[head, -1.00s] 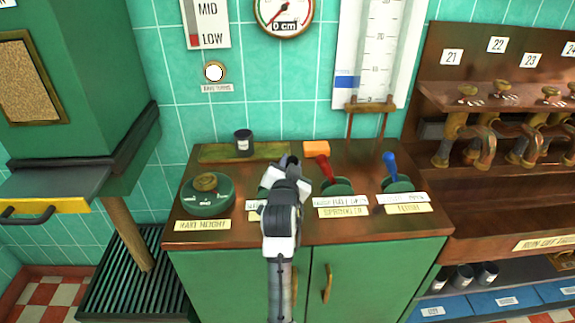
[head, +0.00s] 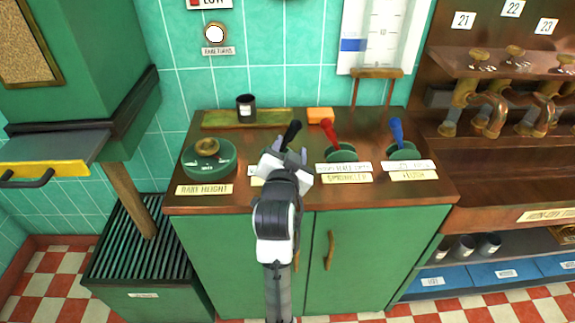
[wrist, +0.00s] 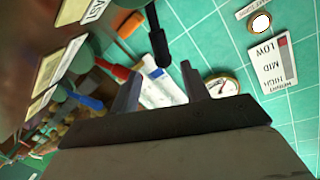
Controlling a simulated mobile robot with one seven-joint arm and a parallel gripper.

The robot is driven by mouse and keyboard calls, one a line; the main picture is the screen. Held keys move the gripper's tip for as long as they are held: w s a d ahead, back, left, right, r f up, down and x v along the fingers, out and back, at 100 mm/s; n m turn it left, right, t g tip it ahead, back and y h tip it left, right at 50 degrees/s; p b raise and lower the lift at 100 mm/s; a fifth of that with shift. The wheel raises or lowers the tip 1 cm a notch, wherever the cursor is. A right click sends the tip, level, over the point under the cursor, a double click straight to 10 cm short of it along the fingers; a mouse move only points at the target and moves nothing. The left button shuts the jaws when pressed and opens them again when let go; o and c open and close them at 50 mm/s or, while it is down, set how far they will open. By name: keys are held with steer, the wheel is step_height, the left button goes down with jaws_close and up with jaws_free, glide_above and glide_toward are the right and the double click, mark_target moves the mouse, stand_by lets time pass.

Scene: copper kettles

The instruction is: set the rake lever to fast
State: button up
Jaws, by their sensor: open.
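The black-handled lever (head: 291,133) stands between the rake height dial (head: 208,158) and the red lever, and leans up and to the right in the head view. My gripper (head: 290,153) is open just in front of it and hides its base and most of its label. In the wrist view the black handle (wrist: 158,42) lies just beyond the gap between my open fingers (wrist: 161,75), with nothing held. A label partly reading "AST" (wrist: 93,12) shows at the top left there.
The red sprinkler lever (head: 329,131) and blue flush lever (head: 396,133) stand to the right on the green cabinet (head: 375,235). A dark cup (head: 246,108) and an orange block (head: 320,115) sit behind. Pipes and a shelf fill the right side.

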steer(key=shift+s+a+r+p, duration=0.15)
steer(key=shift+s+p, duration=0.3)
steer(key=shift+s, duration=0.7)
steer(key=shift+s+a+r+p, duration=0.1)
steer(key=shift+s+a+p, duration=0.25)
steer(key=shift+s, duration=0.75)
steer(key=shift+d+f, duration=0.1)
